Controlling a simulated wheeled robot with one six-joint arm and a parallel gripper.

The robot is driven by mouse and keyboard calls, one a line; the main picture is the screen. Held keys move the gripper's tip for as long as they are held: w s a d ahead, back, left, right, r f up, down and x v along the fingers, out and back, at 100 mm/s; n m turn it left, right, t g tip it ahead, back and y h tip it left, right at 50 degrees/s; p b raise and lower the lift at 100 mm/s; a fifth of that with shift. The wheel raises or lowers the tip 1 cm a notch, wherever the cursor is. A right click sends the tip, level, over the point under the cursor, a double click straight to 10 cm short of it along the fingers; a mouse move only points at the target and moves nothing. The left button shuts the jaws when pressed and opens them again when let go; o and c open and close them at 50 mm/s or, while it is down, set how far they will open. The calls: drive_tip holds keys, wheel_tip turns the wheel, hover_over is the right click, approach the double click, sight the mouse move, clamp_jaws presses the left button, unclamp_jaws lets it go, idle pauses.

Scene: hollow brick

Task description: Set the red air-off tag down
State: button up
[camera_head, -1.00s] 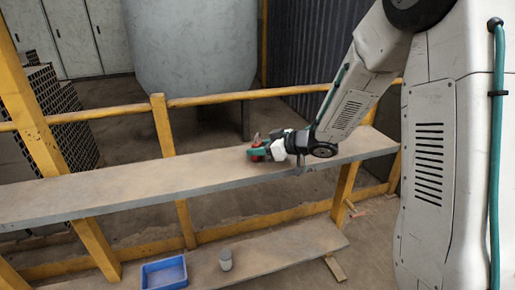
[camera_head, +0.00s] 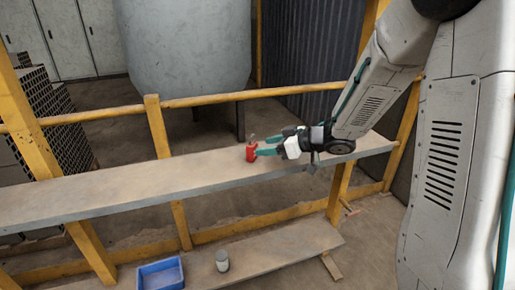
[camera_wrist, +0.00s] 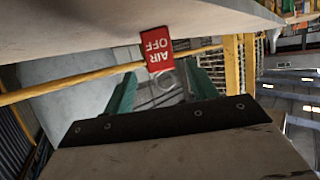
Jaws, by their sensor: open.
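The red air-off tag (camera_head: 251,153) stands on the upper plank shelf (camera_head: 130,186), with a small metal part sticking up from its top. In the wrist view the tag (camera_wrist: 158,49) shows its white "AIR OFF" lettering upside down, with its edge at the shelf surface. My gripper (camera_head: 266,151) is just to the right of the tag, low over the shelf, with its green fingers pointing left. In the wrist view my gripper (camera_wrist: 160,78) has its two fingers spread apart, with the tag ahead of the tips and a grey loop showing between them.
A yellow rail (camera_head: 200,101) runs behind the shelf, with a large grey tank (camera_head: 185,60) beyond it. A lower plank (camera_head: 270,250) holds a blue tray (camera_head: 161,274) and a small grey cup (camera_head: 222,260). The upper shelf left of the tag is clear.

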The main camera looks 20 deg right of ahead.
drive_tip(key=shift+h, duration=0.3)
drive_tip(key=v, duration=0.6)
drive_tip(key=shift+w+d+r, duration=0.15)
drive_tip(key=shift+d, duration=0.2)
drive_tip(key=w+d+r+m+t+h, duration=0.1)
drive_tip(key=d+r+m+t+h, duration=0.3)
drive_tip(key=h, duration=0.3)
drive_tip(key=s+d+r+m+g+h, duration=0.35)
drive_tip(key=s+h, duration=0.25)
drive_tip(key=s, duration=0.2)
drive_tip(key=s+a+f+g+y, duration=0.1)
drive_tip(key=s+a+g, duration=0.3)
drive_tip(key=s, duration=0.8)
drive_tip(key=s+a+f+m+g+y, duration=0.1)
drive_tip(key=s+a+g+y, duration=0.2)
drive_tip(key=s, duration=0.9)
drive_tip(key=a+g, duration=0.2)
drive_tip(key=a, duration=0.2)
drive_tip(key=shift+a, duration=0.3)
drive_tip(key=shift+m, duration=0.25)
